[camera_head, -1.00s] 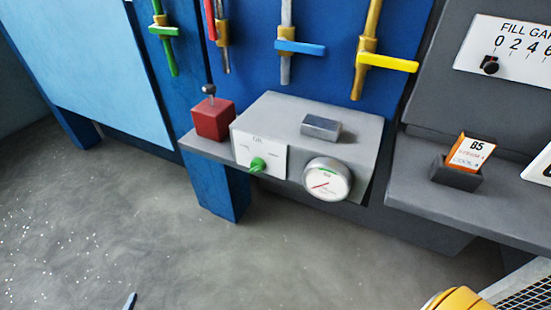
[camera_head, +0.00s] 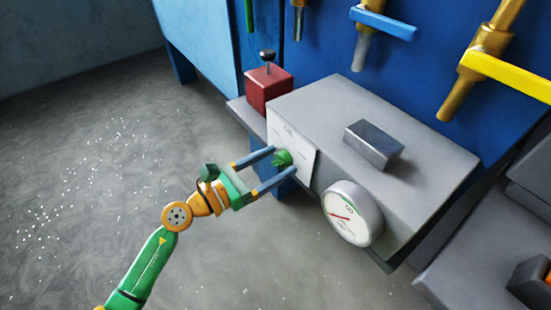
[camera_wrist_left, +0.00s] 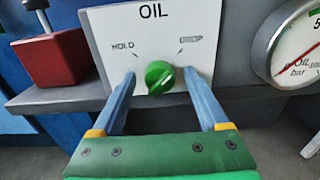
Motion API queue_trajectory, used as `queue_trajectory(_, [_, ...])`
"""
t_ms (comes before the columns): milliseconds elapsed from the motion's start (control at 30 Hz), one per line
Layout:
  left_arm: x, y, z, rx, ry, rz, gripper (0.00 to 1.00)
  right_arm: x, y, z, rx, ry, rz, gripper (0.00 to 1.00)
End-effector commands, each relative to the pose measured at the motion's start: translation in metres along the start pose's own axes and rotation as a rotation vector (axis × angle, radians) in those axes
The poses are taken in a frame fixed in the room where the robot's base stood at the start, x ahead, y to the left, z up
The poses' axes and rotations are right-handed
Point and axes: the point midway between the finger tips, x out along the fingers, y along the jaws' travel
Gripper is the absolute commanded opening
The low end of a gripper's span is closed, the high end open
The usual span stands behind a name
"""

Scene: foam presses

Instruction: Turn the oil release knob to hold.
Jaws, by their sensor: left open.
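The green oil release knob (camera_head: 283,157) sits on a white plate (camera_head: 303,150) on the front of the grey box. In the left wrist view the knob (camera_wrist_left: 159,77) sits below the word OIL, with HOLD at upper left and a hard-to-read label at upper right. The knob's ridge looks slanted from lower left to upper right; which end is the pointer is unclear. My left gripper (camera_head: 280,164) is open, its two blue fingers reaching to either side of the knob. In the wrist view gaps show between fingers (camera_wrist_left: 160,84) and knob. My right gripper is not in view.
A round gauge (camera_head: 352,213) with a red needle is on the box right of the knob. A red block (camera_head: 269,89) with a small lever stands left of it. A metal block (camera_head: 374,145) sits on top. Coloured valve handles hang behind.

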Motion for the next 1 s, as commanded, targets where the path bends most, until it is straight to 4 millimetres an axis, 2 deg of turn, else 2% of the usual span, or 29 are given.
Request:
queue_trajectory(167, [0.001,0.000,-0.001,-0.001,0.000,0.001,0.77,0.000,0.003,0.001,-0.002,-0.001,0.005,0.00])
queue_trajectory(200, [0.000,0.000,-0.001,-0.001,0.000,0.001,0.72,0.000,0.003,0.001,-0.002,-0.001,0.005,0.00])
queue_trajectory(467, [0.000,0.000,-0.001,-0.002,-0.001,0.002,0.02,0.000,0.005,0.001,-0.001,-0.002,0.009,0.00])
queue_trajectory(767, [0.000,0.001,0.001,-0.033,-0.001,0.002,0.00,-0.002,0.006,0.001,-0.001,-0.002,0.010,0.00])
queue_trajectory(1000, [0.000,0.001,0.002,-0.172,-0.001,0.002,0.00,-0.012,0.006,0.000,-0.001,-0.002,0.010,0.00])
